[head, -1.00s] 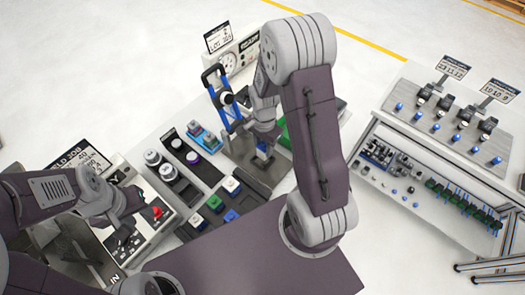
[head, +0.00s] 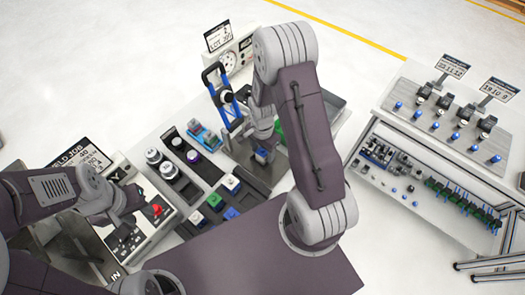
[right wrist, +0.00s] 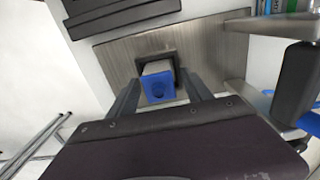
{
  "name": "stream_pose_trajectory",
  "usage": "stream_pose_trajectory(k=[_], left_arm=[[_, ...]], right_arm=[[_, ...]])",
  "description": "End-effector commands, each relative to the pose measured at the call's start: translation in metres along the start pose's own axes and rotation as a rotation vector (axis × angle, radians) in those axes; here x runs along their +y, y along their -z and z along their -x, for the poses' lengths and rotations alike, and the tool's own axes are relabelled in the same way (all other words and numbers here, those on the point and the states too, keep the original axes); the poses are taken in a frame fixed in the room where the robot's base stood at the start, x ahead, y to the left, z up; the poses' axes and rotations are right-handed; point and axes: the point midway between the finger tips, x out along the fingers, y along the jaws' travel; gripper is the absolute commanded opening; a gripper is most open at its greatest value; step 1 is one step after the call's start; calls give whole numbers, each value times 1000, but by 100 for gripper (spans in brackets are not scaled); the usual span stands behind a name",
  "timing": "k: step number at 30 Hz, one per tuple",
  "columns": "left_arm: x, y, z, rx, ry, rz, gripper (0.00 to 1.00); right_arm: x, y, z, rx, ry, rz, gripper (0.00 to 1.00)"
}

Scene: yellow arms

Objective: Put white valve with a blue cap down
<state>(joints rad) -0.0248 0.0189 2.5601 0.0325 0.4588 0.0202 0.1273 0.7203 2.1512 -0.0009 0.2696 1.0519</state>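The white valve with a blue cap (right wrist: 158,88) stands in a dark square socket on a grey metal plate (right wrist: 112,58) in the right wrist view. In the head view its blue cap (head: 261,156) shows just below my right gripper (head: 263,143). In the right wrist view the fingers of my right gripper (right wrist: 161,80) stand on either side of the valve, with a gap visible between them and the cap. How deep the valve sits is hard to tell. My left gripper (head: 120,218) is over the panel at left; its fingertips are unclear.
A blue-handled fixture (head: 225,98) stands left of the right gripper. Dark trays with knobs and coloured buttons (head: 228,184) lie in front of it. A panel with a red knob (head: 157,210) is at left. A separate white parts bench (head: 385,100) stands at right.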

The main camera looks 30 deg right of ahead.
Motion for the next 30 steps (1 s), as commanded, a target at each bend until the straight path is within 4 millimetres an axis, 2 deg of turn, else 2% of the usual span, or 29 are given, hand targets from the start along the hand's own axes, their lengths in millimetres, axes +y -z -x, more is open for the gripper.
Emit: stream_pose_trajectory(k=[6, 10, 21, 25, 30], left_arm=[[0, 0, 1, 0, 0, 0, 36], [0, 0, 2, 0, 0, 0, 36], [0, 0, -1, 0, 0, 0, 36], [0, 0, -1, 0, 0, 0, 36], [0, 0, -1, 0, 0, 0, 36]], right_arm=[[0, 0, 1, 0, 0, 0, 58], [-1, 1, 12, 2, 4, 0, 58], [-2, 1, 96, 4, 7, 0, 58], [-1, 0, 115, 2, 3, 0, 58], [0, 0, 124, 1, 1, 0, 58]])
